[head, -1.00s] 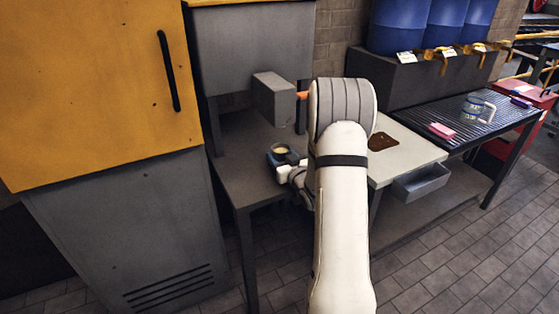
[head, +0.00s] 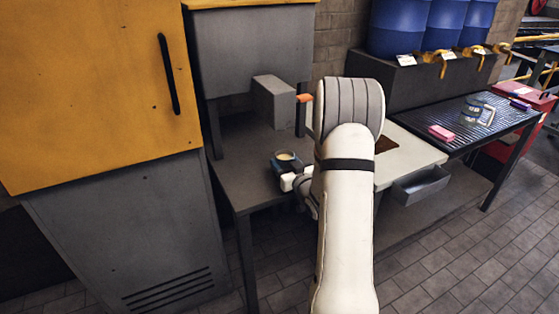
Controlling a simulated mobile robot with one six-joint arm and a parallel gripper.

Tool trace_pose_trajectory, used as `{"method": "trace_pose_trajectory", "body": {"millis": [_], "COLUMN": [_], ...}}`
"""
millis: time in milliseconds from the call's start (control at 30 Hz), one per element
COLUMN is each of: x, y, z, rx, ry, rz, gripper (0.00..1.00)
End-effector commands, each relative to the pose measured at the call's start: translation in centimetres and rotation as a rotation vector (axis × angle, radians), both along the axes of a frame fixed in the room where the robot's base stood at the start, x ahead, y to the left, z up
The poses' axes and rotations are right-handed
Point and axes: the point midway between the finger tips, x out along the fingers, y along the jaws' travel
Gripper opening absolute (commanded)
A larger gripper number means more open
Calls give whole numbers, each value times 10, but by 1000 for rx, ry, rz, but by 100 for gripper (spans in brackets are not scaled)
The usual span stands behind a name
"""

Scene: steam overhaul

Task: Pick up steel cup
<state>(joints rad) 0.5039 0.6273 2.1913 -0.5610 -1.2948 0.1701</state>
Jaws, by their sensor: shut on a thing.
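The steel cup (head: 286,157) is a small, dark round vessel with a pale inside. It is at the right side of the grey bench in the head view. My gripper (head: 285,168) is at the cup's near side and is shut on it. The jaws are small here and partly hidden by my arm. The cup looks upright. I cannot tell whether its base touches the bench top.
A grey bench (head: 235,172) carries a grey box (head: 273,102) behind the cup. To the right are a pale worktop (head: 415,152) with an open drawer (head: 420,184) and a slatted table with a pink block (head: 441,132). A yellow cabinet (head: 90,90) stands left.

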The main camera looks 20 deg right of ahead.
Motion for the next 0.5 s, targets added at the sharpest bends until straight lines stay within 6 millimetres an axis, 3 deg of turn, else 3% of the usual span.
{"method": "trace_pose_trajectory", "body": {"millis": [500], "x": [-101], "y": [-5], "z": [0], "rx": [0], "ry": [0], "rz": [-4], "gripper": [15]}}
